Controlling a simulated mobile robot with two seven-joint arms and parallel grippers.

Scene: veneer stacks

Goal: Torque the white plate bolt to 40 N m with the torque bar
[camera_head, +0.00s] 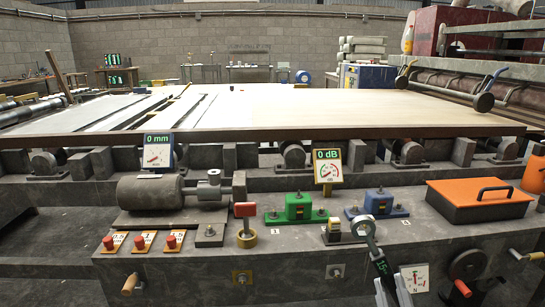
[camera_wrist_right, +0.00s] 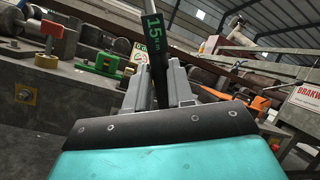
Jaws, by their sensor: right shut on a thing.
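The white plate with its bolt (camera_head: 335,271) is on the front face of the grey bench, right of a similar yellow plate (camera_head: 241,277). The torque bar (camera_head: 376,250) is dark with a grey ring head and a green display that seems to read 15. My right gripper (camera_head: 392,288) is shut on the bar's lower part. The bar stands nearly upright, its head up and to the right of the white plate, apart from it. The right wrist view shows the bar (camera_wrist_right: 156,55) between the grey fingers (camera_wrist_right: 162,90). My left gripper is not in view.
A green block (camera_head: 298,206) and a blue block (camera_head: 378,202) are bolted on the bench top. An orange-lidded box (camera_head: 479,200) stands to the right. A dial (camera_head: 415,279) and a dark handwheel (camera_head: 468,266) are right of my gripper. Red buttons (camera_head: 140,243) are at the left.

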